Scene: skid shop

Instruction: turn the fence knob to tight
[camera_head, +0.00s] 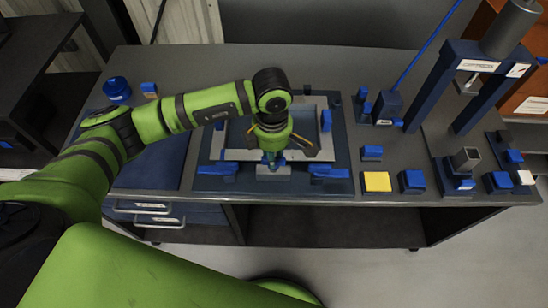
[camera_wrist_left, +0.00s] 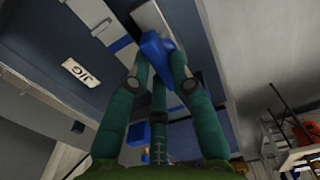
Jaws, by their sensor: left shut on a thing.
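My left gripper (camera_head: 272,158) reaches down over the front of the jig on the bench. In the left wrist view, its green fingers (camera_wrist_left: 158,65) are shut on a blue knob (camera_wrist_left: 157,46). The knob sits on a pale grey block (camera_wrist_left: 150,18) at the jig's front edge. In the head view the gripper mostly hides the knob, and the block (camera_head: 273,174) shows just below it. I cannot read which way the knob is turned. My right gripper is not in view.
Blue clamps (camera_head: 217,172) and (camera_head: 329,174) flank the block on the jig plate (camera_head: 205,184). A yellow pad (camera_head: 377,182), blue blocks (camera_head: 412,181) and a dark blue press frame (camera_head: 470,66) stand on the right. A "JIG" label (camera_wrist_left: 82,72) shows in the wrist view.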

